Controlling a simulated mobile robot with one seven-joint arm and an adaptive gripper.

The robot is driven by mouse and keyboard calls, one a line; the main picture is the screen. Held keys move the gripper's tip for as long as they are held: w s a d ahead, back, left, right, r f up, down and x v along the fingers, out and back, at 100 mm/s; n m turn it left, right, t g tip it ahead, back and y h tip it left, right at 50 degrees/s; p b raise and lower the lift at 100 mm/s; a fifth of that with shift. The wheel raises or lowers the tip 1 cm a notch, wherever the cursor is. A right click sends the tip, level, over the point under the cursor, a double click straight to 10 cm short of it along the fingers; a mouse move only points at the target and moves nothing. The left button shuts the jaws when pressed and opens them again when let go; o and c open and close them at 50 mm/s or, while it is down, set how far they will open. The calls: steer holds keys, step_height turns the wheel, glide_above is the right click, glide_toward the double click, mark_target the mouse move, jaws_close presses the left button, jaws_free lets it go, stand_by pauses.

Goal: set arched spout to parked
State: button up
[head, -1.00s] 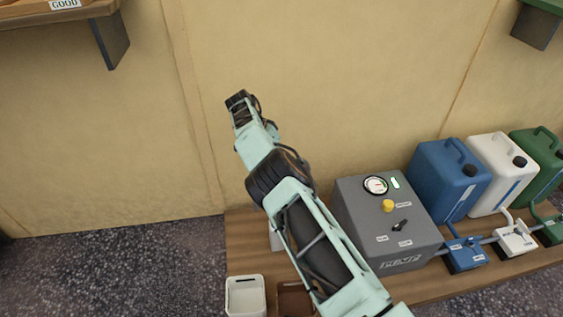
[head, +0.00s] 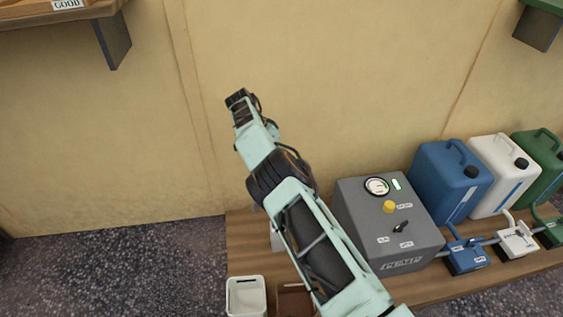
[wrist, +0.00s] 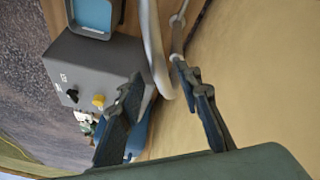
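A pale grey arched spout (wrist: 154,45) shows in the wrist view as a curved tube with its bend near the fingertips. My gripper (wrist: 159,70) is open, with one dark finger on each side of the tube's bend in the picture. A gap shows between the fingers, and I cannot tell how far the tube lies from them in depth. In the head view my arm covers the spout and I cannot make out the fingers. The grey pump box (head: 393,222) has a gauge, a yellow knob (head: 390,207) and a black switch (head: 401,228); it also shows in the wrist view (wrist: 90,70).
Blue (head: 447,180), white (head: 492,172) and green (head: 538,152) canisters stand right of the pump box, with small valve blocks in front. A white open container (head: 246,296) stands at the wooden bench's left front. The wall (wrist: 245,80) is close beside the right finger.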

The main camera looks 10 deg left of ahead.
steer(key=v, duration=0.7)
